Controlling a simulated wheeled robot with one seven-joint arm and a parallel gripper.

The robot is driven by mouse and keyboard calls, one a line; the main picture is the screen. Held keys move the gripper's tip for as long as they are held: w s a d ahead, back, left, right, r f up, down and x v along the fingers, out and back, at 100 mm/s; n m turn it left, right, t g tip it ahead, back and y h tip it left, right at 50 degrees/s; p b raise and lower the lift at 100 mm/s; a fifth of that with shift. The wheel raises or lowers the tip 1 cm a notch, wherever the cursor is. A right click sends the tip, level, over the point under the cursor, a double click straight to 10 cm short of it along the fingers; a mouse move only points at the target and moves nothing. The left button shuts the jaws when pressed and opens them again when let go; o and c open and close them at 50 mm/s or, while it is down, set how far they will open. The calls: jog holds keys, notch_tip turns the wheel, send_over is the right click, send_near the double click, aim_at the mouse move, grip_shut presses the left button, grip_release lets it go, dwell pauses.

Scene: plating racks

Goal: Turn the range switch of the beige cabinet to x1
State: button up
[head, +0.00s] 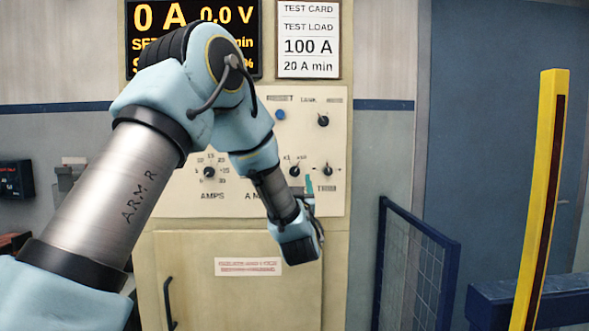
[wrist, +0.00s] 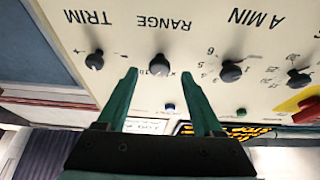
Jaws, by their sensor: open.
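The beige cabinet (head: 330,250) stands ahead in the head view, with a control panel on its upper front. Its range switch (head: 295,170) is a small black knob right of centre, with x1 printed at its upper left. In the upside-down wrist view the range switch (wrist: 159,65) sits beside the word RANGE; which mark it points to is too small to tell. My gripper (wrist: 159,76) is open and empty, its green fingers on either side of the knob in that view. Contact is not visible. In the head view my gripper (head: 309,184) is just below and right of the switch.
Nearby knobs are the trim knob (wrist: 94,60) and the A MIN knob (wrist: 230,71). The AMPS knob (head: 209,172), a blue button (head: 280,115) and another knob (head: 323,121) are also on the panel. A yellow post (head: 540,200) and blue mesh barrier (head: 412,270) stand right.

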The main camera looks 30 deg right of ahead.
aim_at(295, 171)
jog(key=shift+p+x, duration=0.45)
jog(key=shift+x, duration=0.9)
jog(key=shift+c, duration=0.3)
